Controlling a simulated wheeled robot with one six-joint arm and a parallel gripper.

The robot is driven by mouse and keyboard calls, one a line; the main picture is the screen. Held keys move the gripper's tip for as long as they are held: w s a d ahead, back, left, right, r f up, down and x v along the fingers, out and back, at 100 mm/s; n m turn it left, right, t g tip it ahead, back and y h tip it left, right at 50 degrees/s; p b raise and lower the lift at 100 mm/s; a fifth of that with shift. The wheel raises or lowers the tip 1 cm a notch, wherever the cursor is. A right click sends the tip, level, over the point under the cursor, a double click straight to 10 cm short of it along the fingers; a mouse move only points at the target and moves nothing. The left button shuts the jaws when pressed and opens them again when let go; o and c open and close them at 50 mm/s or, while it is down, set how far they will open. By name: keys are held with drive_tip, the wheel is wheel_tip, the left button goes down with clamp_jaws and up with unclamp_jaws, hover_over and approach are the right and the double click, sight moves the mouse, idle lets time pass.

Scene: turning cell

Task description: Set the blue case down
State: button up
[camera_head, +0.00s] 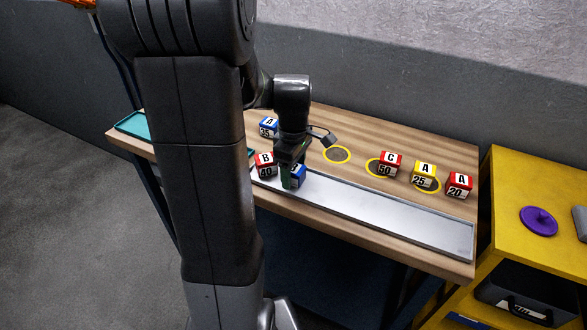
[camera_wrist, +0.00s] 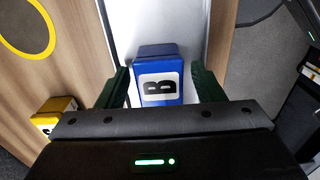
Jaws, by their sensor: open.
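A blue case (camera_wrist: 158,85) marked B stands on a long pale metal tray (camera_head: 380,216), between the green fingers of my gripper (camera_wrist: 158,76) in the wrist view. The fingers are open, one on each side of the case, with a gap on the right; on the left I cannot tell if the finger touches. In the head view the same blue case (camera_head: 299,178) is partly hidden behind my gripper (camera_head: 291,172), which points down at the tray's left part.
A red case (camera_head: 265,164) marked B 40 stands close to the left. Another blue case (camera_head: 268,128), marked A 35, is behind. Red and yellow cases (camera_head: 424,173) stand at the right near yellow rings. One ring (camera_head: 338,155) is empty. The tray's right part is clear.

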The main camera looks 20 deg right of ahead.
wheel_tip(320, 180, up, 12)
drive_tip(key=shift+r+p, duration=0.15)
drive_tip(key=shift+p, duration=0.25)
